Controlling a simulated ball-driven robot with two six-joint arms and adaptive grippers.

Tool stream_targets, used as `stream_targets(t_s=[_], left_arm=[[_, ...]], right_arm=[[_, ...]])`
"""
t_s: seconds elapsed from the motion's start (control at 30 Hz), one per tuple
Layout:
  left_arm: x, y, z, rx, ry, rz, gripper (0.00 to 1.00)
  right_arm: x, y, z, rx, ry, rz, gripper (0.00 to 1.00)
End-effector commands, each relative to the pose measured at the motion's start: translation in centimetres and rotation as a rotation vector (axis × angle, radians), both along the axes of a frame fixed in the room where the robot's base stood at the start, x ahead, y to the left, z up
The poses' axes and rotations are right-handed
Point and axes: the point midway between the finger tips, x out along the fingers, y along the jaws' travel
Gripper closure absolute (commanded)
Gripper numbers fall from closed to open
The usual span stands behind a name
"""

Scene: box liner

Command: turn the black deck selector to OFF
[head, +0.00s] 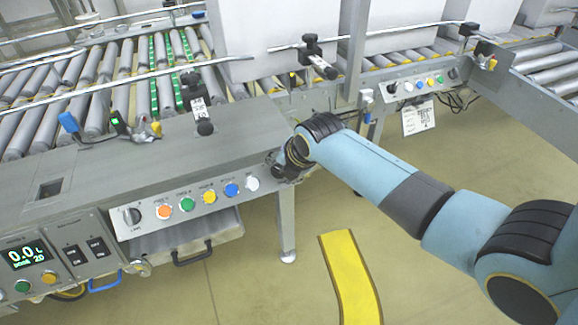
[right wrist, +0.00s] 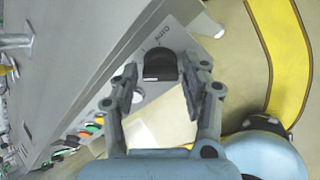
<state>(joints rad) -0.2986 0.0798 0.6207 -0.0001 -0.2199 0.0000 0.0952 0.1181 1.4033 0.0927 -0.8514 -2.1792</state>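The black selector knob (right wrist: 160,64) shows in the right wrist view on a grey panel face, with small lettering beside it that I cannot read for sure. My right gripper (right wrist: 158,88) is open, one finger on each side of the knob, with visible gaps and nothing held. In the head view my right gripper (head: 284,168) is at the right end of the button panel (head: 190,212), past the white button; the knob is hidden there behind it. Which position the knob points to is unclear. My left gripper is not in view.
The panel carries orange, green, yellow, blue and white buttons (head: 252,184) and another selector (head: 131,215) at its left end. A table leg (head: 286,225) stands below. Roller conveyors (head: 100,80) lie behind. A yellow floor strip (head: 350,275) crosses otherwise open floor.

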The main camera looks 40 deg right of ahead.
Motion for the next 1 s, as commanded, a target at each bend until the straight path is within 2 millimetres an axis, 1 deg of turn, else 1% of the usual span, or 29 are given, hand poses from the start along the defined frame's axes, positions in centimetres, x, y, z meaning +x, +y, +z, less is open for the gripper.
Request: stream_targets(t_s=[0.03, 0.2, 0.3, 0.47, 0.67, 1.0], left_arm=[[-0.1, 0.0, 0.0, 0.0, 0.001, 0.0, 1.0], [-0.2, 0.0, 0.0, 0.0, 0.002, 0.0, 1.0], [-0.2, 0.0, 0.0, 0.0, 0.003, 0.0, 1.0], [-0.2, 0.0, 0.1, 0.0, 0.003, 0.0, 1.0], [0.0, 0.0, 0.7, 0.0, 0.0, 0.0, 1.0], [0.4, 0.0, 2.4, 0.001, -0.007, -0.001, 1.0]], right_arm=[[0.0, 0.0, 0.0, 0.0, 0.0, 0.0, 0.63], [0.0, 0.0, 0.0, 0.0, 0.0, 0.0, 0.85], [0.0, 0.0, 0.0, 0.0, 0.0, 0.0, 0.95], [0.0, 0.0, 0.1, 0.006, -0.002, -0.007, 0.95], [0.0, 0.0, 0.1, 0.048, -0.011, -0.054, 0.95], [-0.1, 0.0, 0.2, 0.212, -0.05, -0.246, 0.95]])
